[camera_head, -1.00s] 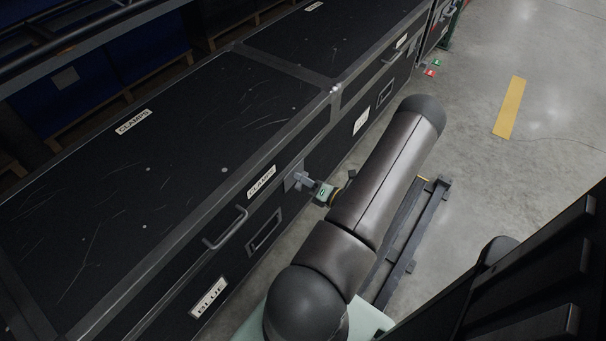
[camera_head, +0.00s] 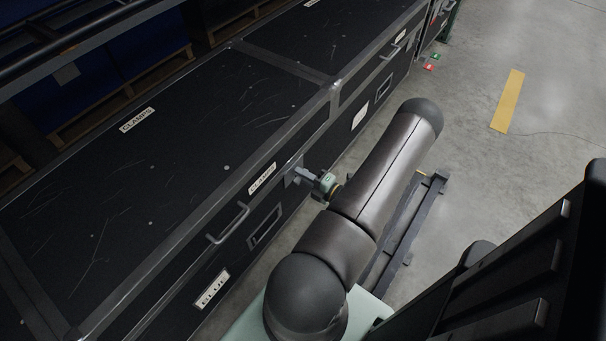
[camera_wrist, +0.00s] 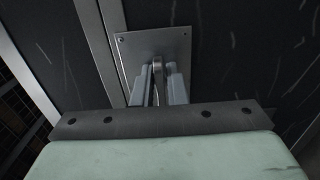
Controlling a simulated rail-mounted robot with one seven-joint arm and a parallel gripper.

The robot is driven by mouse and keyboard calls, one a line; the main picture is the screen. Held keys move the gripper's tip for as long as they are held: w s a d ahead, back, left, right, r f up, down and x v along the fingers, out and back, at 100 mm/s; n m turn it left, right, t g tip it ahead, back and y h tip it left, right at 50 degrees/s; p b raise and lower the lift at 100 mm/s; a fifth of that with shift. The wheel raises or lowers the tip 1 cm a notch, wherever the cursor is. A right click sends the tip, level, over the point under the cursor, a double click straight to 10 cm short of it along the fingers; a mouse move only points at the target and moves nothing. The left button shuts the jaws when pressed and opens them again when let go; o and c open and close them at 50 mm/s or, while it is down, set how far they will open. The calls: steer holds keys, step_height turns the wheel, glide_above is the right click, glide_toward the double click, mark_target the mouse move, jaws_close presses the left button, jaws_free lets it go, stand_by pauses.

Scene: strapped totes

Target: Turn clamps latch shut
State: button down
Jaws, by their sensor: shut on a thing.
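A black case labelled CLAMPS (camera_head: 130,185) stands on the left, with a CLAMPS label (camera_head: 262,178) and a handle (camera_head: 229,224) on its front. Its latch is a metal plate (camera_wrist: 152,46) with a lever (camera_wrist: 158,78) standing out from it in the wrist view. My gripper (camera_wrist: 158,84) is at the plate, its two fingers either side of the lever and shut on it. In the head view my gripper (camera_head: 305,177) reaches the case front just right of the CLAMPS label. The latch itself is mostly hidden there by my gripper.
A second black case (camera_head: 335,40) adjoins at the back. A BLUE label (camera_head: 213,288) sits low on the near front. Red and green tags (camera_head: 430,67) show farther back. Concrete floor with a yellow stripe (camera_head: 508,100) is open on the right.

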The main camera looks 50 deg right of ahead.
stand_by(0.4)
steer(key=c, duration=1.6)
jaws_free()
steer(key=shift+o, duration=0.2)
steer(key=shift+s, duration=0.1)
steer(key=s+p, duration=0.1)
steer(key=s, duration=1.6)
steer(key=shift+s+d+p, duration=0.15)
steer(key=shift+d+p, duration=0.05)
steer(key=shift+p, duration=0.15)
